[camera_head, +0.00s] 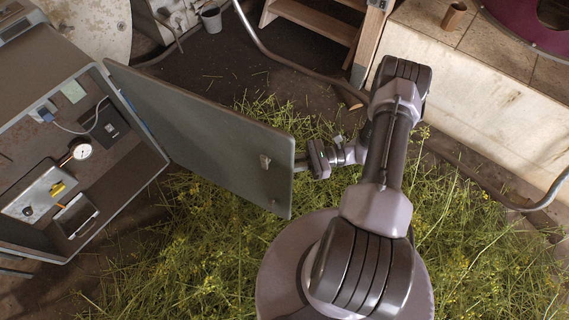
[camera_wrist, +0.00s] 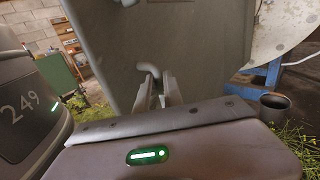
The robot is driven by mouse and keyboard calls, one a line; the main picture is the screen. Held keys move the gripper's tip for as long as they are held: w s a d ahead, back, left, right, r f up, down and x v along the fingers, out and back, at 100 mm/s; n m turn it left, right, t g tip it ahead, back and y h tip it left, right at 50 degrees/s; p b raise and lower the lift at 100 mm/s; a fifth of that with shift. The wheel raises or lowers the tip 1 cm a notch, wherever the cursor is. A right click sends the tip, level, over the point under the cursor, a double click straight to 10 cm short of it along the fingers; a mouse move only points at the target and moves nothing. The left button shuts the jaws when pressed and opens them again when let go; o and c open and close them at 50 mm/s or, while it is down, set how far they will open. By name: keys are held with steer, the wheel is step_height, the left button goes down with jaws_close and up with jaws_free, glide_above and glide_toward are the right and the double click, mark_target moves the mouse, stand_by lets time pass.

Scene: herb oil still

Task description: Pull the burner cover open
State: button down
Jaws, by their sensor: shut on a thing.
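The burner cover (camera_head: 205,130) is a flat grey-green door panel that stands swung well out from the open grey cabinet (camera_head: 35,100) at the left of the head view. In the wrist view the cover (camera_wrist: 170,35) fills the upper middle, with a small curved handle (camera_wrist: 149,69) on its face. My gripper (camera_head: 300,161) is at the cover's outer side, near its right edge. In the wrist view the gripper's two fingers (camera_wrist: 157,88) are shut around the handle; the exact contact is small and partly hidden.
Inside the cabinet are a round gauge (camera_head: 81,151), a cable and small boxes. Cut herbs (camera_head: 190,230) cover the floor below. A pale stone ledge (camera_head: 480,100), wooden steps (camera_head: 310,22) and a curved pipe (camera_head: 290,65) lie behind and right. A grey bucket (camera_head: 211,19) stands at the back.

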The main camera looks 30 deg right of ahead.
steer(key=c, duration=1.5)
jaws_free()
steer(key=shift+w+a, duration=0.1)
steer(key=shift+a, duration=0.05)
steer(key=p+v, duration=0.1)
steer(key=v, duration=1.6)
steer(key=shift+d, duration=0.3)
steer(key=shift+r, duration=0.1)
